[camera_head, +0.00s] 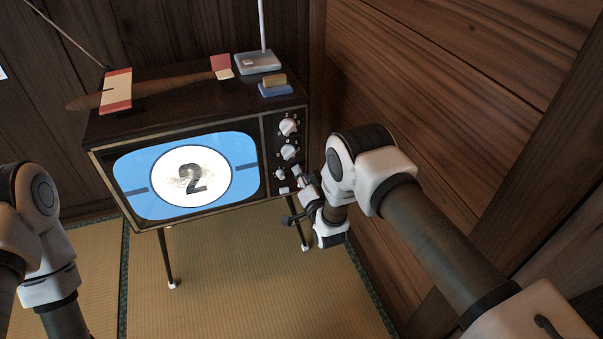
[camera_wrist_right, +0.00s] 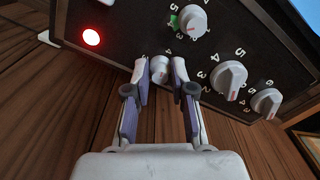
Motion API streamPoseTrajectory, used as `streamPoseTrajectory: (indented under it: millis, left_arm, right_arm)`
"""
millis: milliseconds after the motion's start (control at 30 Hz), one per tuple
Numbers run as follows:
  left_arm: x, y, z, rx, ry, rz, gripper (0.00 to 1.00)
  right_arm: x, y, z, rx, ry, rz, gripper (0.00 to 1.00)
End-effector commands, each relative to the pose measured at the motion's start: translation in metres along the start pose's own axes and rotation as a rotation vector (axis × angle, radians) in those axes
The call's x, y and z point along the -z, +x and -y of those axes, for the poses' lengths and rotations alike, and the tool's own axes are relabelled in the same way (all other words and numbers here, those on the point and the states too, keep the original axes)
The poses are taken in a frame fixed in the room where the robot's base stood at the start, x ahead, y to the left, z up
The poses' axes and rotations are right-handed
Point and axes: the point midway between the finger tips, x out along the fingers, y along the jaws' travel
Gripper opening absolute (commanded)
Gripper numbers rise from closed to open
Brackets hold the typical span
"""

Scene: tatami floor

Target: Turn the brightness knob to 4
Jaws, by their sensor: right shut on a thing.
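A dark television (camera_head: 200,112) stands on thin legs with its screen lit, showing a 2 in a white circle on blue. Its panel has several white knobs. My right gripper (camera_head: 300,178) is at the lower right of the panel. In the wrist view the right gripper (camera_wrist_right: 160,66) is shut on a small white knob (camera_wrist_right: 160,72), one finger on each side; a 4 is printed near it. Its pointer direction is hard to tell. Beside it are a small knob with a green mark (camera_wrist_right: 193,20) and two larger knobs (camera_wrist_right: 229,78) (camera_wrist_right: 265,103). I cannot read which knob is brightness. My left gripper is out of view.
A red light (camera_wrist_right: 91,37) glows on the panel. A brown wooden model with red and white parts (camera_head: 150,87), a grey-blue box with an antenna (camera_head: 258,62) and a blue block (camera_head: 275,89) lie on the television. A wooden wall (camera_head: 450,80) stands close at the right. Tatami (camera_head: 240,270) in front is clear.

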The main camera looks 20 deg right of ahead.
Motion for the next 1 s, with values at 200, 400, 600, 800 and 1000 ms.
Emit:
streamPoseTrajectory:
  millis: [200,400,600,800,1000]
  left_arm:
    - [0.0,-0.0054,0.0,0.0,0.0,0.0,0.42]
    - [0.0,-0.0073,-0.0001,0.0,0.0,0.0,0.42]
    - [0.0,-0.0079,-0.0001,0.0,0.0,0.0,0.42]
    - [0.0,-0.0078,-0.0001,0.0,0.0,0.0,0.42]
    - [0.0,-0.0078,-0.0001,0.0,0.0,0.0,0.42]
  right_arm:
    - [0.0003,-0.0002,0.0006,-0.001,0.145,0.001,0.0]
    - [0.0,-0.0002,0.0001,-0.001,0.227,0.001,0.0]
    - [-0.0002,-0.0001,-0.0002,-0.001,0.261,0.0,0.0]
    - [-0.0002,-0.0001,-0.0003,-0.001,0.265,0.0,0.0]
    - [-0.0001,-0.0001,-0.0003,-0.001,0.264,0.0,0.31]
